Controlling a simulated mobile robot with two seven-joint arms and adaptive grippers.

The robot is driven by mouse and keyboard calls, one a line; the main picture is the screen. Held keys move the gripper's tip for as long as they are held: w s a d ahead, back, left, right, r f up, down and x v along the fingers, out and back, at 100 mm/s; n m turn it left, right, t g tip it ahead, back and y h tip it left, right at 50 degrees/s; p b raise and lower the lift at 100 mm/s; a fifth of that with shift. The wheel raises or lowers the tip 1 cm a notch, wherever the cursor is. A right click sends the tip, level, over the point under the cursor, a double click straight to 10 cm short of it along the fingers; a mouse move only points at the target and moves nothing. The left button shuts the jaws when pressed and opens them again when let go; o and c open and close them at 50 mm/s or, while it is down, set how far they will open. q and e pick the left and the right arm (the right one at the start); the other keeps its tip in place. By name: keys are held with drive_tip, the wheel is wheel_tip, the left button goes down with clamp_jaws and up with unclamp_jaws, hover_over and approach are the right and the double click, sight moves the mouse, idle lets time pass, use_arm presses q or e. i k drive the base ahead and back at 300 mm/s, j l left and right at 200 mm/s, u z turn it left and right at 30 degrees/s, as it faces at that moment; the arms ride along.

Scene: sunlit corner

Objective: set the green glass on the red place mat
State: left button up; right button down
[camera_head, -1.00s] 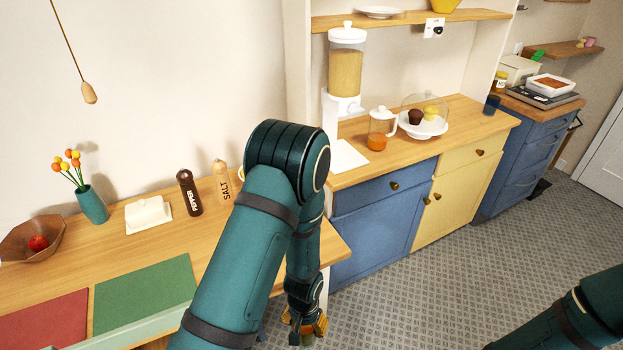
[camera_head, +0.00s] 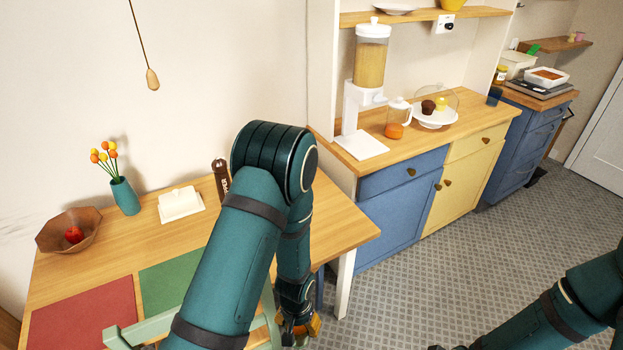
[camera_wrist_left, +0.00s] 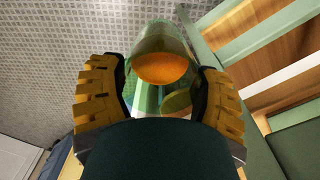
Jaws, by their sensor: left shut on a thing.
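The green glass (camera_wrist_left: 160,45), see-through with something orange showing in it, is between the two yellow-padded fingers of my left gripper (camera_wrist_left: 160,88), which is shut on it. The red place mat (camera_head: 85,316) lies flat and bare on the wooden table at the lower left, apart from the gripper. My right arm enters at the lower right, its gripper out of frame.
A green mat (camera_head: 168,284) lies right of the red one. A pale green chair (camera_head: 140,330) stands at the table's front, close to my left arm. A bowl with a red fruit (camera_head: 75,235), a vase (camera_head: 125,196), a butter dish (camera_head: 180,204) and a pepper mill (camera_head: 221,180) stand behind.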

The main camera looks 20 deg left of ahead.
sight(83, 322)
drive_tip(key=k+j, duration=0.55)
drive_tip(key=j, duration=0.3)
drive_tip(key=k+j, duration=0.6)
drive_tip(key=j, duration=0.2)
